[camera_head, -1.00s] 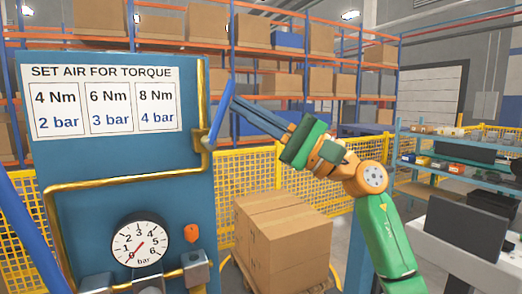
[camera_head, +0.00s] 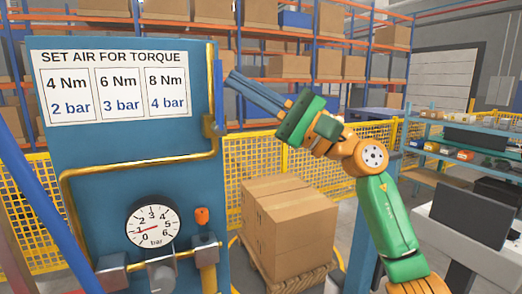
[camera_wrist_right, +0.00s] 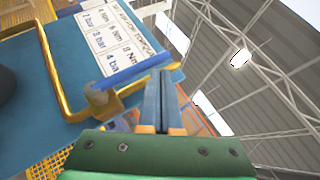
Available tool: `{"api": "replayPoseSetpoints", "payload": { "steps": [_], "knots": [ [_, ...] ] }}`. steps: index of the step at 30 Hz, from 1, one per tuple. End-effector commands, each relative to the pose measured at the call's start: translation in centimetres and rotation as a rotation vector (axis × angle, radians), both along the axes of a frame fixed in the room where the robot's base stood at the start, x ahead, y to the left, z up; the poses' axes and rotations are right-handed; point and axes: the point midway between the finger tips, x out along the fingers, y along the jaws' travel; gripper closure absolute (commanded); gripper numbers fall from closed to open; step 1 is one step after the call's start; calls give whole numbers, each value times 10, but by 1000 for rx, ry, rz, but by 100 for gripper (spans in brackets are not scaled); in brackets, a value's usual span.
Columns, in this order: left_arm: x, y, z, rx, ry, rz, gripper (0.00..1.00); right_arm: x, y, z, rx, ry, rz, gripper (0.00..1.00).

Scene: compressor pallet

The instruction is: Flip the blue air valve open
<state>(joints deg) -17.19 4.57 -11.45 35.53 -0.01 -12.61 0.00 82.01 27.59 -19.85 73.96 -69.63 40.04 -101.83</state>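The blue valve lever (camera_head: 219,92) stands nearly upright along the yellow pipe at the panel's right edge. The fingers also show in the right wrist view (camera_wrist_right: 162,85). I cannot tell whether they touch the lever. The gauge (camera_head: 152,224) needle points near 1 bar. My left gripper is not in view.
The blue panel (camera_head: 110,165) carries a torque chart (camera_head: 112,85), a yellow pipe and an orange knob (camera_head: 202,216). A carton (camera_head: 290,225) on a pallet stands behind, right of the panel. A yellow mesh fence (camera_head: 255,160) and racks lie beyond. A blue bar crosses the left foreground.

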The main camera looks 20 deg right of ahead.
Motion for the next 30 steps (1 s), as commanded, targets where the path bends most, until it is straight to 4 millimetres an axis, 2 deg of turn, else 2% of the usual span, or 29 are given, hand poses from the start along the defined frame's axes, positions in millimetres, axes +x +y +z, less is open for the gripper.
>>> {"api": "replayPoseSetpoints", "payload": {
  "steps": [8,15,18,23,30],
  "knots": [
    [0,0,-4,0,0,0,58,-1,-2,-3,0,0,0,100],
    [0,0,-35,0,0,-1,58,-19,-33,-28,1,-2,-2,100],
    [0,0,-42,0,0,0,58,-26,-44,-34,1,-1,-2,100],
    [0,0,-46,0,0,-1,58,-32,-53,-36,0,0,0,100],
    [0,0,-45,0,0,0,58,-32,-54,-35,0,0,0,100]
  ]
}}
